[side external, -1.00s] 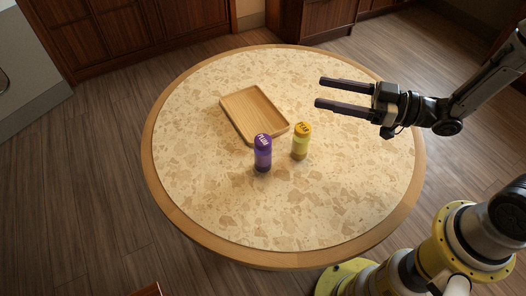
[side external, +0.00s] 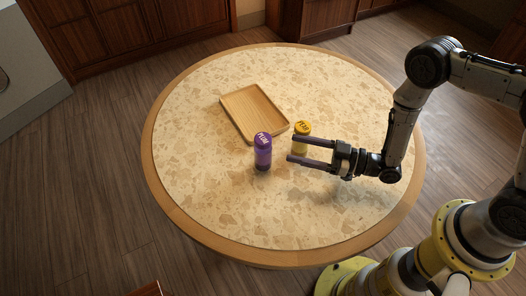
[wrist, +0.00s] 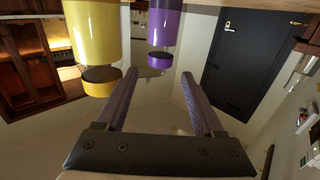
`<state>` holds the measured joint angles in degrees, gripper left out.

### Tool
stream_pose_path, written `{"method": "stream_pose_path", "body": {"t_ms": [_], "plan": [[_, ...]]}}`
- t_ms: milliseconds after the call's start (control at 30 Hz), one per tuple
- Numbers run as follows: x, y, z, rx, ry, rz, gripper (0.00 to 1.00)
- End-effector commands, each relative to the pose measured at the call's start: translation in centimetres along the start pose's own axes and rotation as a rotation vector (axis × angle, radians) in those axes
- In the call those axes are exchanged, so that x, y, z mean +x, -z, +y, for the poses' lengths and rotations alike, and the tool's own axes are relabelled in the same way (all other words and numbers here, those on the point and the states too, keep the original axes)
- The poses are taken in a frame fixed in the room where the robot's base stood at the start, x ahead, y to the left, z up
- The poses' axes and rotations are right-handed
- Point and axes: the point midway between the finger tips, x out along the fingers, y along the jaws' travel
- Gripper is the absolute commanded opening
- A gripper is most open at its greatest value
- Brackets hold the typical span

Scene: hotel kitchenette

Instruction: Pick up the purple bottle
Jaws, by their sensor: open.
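A yellow bottle (side external: 303,128) stands close behind my upper finger, which partly hides it; it appears large at upper left in the wrist view (wrist: 92,32). A wooden tray (side external: 255,112) lies behind the bottles. The table's (side external: 220,215) front and left are clear.

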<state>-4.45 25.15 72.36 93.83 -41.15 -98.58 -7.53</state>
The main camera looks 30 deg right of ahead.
Motion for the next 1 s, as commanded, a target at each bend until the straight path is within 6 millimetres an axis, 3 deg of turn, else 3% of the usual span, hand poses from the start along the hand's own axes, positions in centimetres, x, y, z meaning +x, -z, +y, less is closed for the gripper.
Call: {"method": "stream_pose_path", "body": {"t_ms": [200,467,700,1000], "plan": [[3.6,0.0,-0.1,0.0,0.003,0.001,0.69],[5.4,0.0,-0.1,0.001,0.001,0.001,0.69],[8.8,0.0,-0.2,0.0,0.001,0.001,0.69],[9.8,-0.1,-0.1,0.002,-0.001,0.0,0.69]]}}
